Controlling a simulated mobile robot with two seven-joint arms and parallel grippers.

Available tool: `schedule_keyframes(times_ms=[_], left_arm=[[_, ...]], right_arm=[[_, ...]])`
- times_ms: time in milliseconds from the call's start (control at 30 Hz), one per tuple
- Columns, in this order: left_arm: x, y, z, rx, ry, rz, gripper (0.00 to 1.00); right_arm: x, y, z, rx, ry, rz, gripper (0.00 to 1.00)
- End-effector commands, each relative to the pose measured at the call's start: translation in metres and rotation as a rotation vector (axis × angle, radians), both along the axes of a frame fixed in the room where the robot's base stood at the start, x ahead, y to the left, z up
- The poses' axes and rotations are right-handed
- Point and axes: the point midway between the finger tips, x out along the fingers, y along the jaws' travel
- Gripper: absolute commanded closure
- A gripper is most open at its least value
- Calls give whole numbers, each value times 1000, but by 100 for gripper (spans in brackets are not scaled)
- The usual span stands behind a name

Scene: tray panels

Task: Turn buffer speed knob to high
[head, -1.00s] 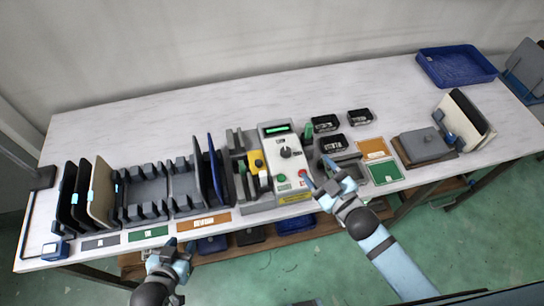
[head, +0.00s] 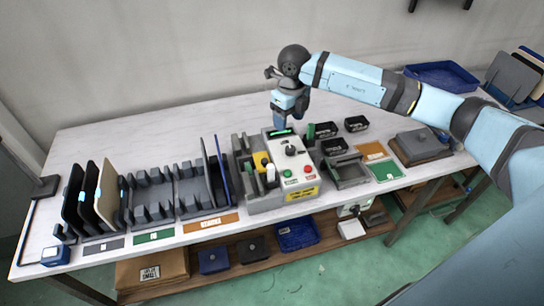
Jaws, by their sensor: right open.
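The buffer machine (head: 264,203) stands at the middle of the table, with a white control panel on its right half. The dark speed knob (head: 291,150) sits on the panel's upper part, below a small green display (head: 280,133). Which way the knob points is too small to tell. My right gripper (head: 281,117) hangs over the far end of the panel, fingers down, just beyond the display and apart from the knob. It is open and empty. My left gripper is out of view.
A red button (head: 307,169) and a green button (head: 287,173) sit below the knob. Upright panels (head: 107,190) stand in racks at left. Black bins (head: 334,146) lie to the right, with a blue crate (head: 442,75) behind. The table's back left is clear.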

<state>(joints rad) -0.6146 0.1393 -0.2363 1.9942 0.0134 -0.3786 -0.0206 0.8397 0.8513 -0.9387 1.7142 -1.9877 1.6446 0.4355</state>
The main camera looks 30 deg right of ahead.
Motion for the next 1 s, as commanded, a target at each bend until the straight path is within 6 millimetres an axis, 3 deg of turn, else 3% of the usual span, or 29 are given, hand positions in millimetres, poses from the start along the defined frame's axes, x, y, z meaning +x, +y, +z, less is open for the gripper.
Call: schedule_keyframes(times_ms=[100,233,700,1000], left_arm=[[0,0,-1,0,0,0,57],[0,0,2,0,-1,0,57],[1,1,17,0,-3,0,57],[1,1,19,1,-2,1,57]], right_arm=[[5,-17,6,-69,-8,-22,39],[5,-19,-4,-77,-7,-24,39],[5,-21,-98,-72,-6,-22,39],[6,-22,-128,-71,-9,-20,39]])
